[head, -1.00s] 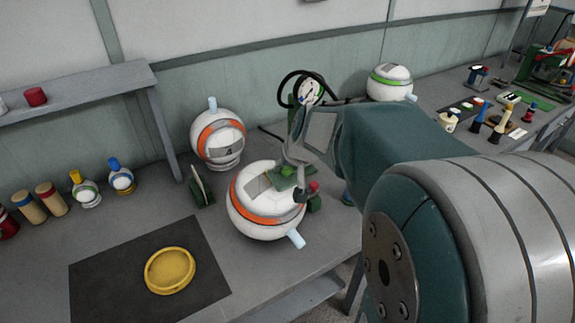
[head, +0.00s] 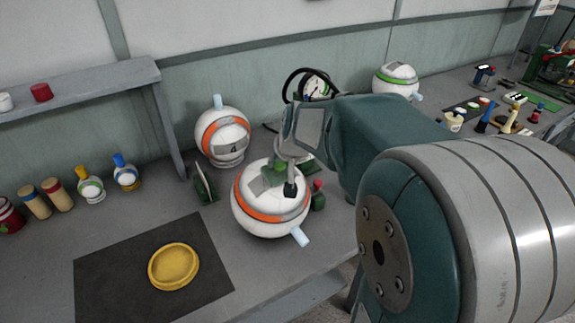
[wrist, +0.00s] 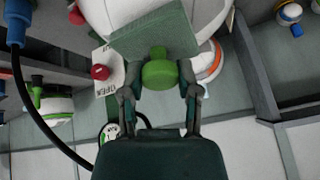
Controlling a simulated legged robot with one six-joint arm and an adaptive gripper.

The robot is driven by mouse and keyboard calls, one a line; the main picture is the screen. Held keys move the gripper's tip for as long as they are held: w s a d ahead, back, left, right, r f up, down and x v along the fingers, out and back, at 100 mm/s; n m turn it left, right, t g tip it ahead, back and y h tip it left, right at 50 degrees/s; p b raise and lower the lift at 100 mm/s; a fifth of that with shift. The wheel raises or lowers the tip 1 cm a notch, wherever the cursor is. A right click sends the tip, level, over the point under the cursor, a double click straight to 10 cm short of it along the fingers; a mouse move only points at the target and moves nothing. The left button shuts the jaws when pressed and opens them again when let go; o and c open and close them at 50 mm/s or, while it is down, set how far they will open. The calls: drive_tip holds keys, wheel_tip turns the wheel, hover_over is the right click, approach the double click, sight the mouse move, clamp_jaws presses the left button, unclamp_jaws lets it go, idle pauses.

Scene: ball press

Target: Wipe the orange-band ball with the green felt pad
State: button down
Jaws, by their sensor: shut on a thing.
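The front orange-band ball (head: 252,213) is white with an orange stripe and a pale blue stub, and sits on the bench. My gripper (head: 283,175) is over the upper part of this ball, shut on the green felt pad (head: 270,178). In the wrist view the pad (wrist: 150,35) lies flat across the fingertips, with its round green knob (wrist: 160,74) between the fingers. The white ball (wrist: 212,14) is close behind the pad. The pad looks to be at the ball's surface, but contact is hidden. A second orange-band ball (head: 222,135), marked 4, stands behind.
A yellow dish (head: 173,267) lies on a dark mat (head: 110,275) at the front left. A small upright dark green stand (head: 204,184) is left of the front ball. A red-knobbed device (head: 318,196) is close on its right. A green-band ball (head: 397,80) stands farther back.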

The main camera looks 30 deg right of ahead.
sight(265, 167)
drive_tip(key=shift+w+a+r, duration=0.15)
drive_tip(key=shift+w+a, duration=0.5)
drive_tip(key=shift+w, duration=0.05)
drive_tip(key=shift+w+a+r, duration=0.15)
drive_tip(key=shift+w+a, duration=0.5)
drive_tip(key=shift+s+d+f, duration=0.25)
drive_tip(key=shift+s+d, duration=0.35)
drive_tip(key=shift+s, duration=0.05)
drive_tip(key=shift+s+d+f, duration=0.25)
drive_tip(key=shift+s+d, duration=0.35)
drive_tip(key=shift+s+d+f, duration=0.25)
drive_tip(key=shift+s+d, duration=0.8)
drive_tip(key=shift+s, duration=0.05)
drive_tip(key=shift+r, duration=0.1)
drive_tip(key=shift+s+d+r, duration=0.1)
drive_tip(key=shift+s+r, duration=0.15)
drive_tip(key=shift+r, duration=0.7)
drive_tip(key=shift+s+a+r, duration=0.1)
drive_tip(key=shift+s+r, duration=0.1)
drive_tip(key=shift+r, duration=0.8)
drive_tip(key=shift+s+d+r, duration=0.1)
drive_tip(key=shift+s+r, duration=0.15)
drive_tip(key=shift+r, duration=0.7)
drive_tip(key=shift+s+r, duration=0.2)
drive_tip(key=shift+r, duration=0.55)
drive_tip(key=shift+s+r, duration=0.2)
drive_tip(key=shift+r, duration=0.5)
drive_tip(key=shift+d, duration=0.1)
